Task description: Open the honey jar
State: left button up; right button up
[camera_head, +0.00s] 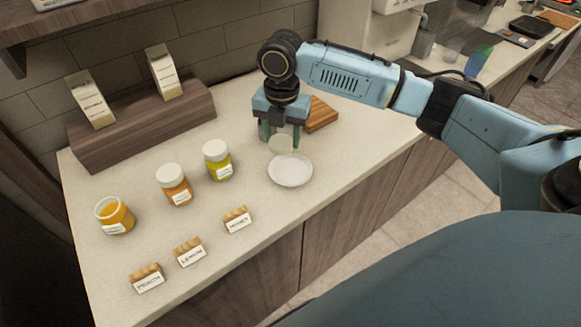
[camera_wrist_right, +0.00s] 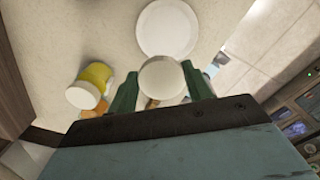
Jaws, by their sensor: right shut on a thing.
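Three jars stand on the counter. The left jar (camera_head: 116,218) has amber contents and no lid, its rim open. The middle jar (camera_head: 179,192) is orange with a white lid (camera_head: 170,175). The right jar (camera_head: 221,170) is yellow-green with a white lid (camera_head: 214,150). I cannot read which label says honey. My right gripper (camera_head: 280,137) is shut on a pale round lid (camera_head: 281,146), held above the far edge of a white plate (camera_head: 290,172). The lid also shows between the fingers in the right wrist view (camera_wrist_right: 162,80). My left gripper is not in view.
Wooden cards reading peach (camera_head: 148,281), lemon (camera_head: 190,254) and honey (camera_head: 238,221) stand along the front. A wooden step (camera_head: 145,127) bears two packets at the back. A wooden board (camera_head: 322,114) lies behind my gripper. Counter right of the plate is clear.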

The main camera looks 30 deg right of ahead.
aim_at(290, 169)
jog(key=n, duration=0.2)
jog(key=d+n, duration=0.1)
jog(key=shift+w+d+f+n, duration=0.1)
jog(key=shift+w+d+n, duration=0.1)
jog(key=shift+n, duration=0.2)
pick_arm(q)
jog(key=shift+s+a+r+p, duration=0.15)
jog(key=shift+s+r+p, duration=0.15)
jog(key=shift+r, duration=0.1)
pick_arm(e)
jog(key=f+n, duration=0.1)
jog(key=f, duration=0.2)
jog(key=f+n, duration=0.1)
jog(key=f, duration=0.3)
jog(key=d+f+n, duration=0.1)
jog(key=f, duration=0.2)
jog(key=shift+w+f, duration=0.1)
jog(key=shift+f, duration=0.1)
jog(key=shift+f, duration=0.2)
jog(key=o, duration=0.8)
jog(key=shift+r, duration=0.1)
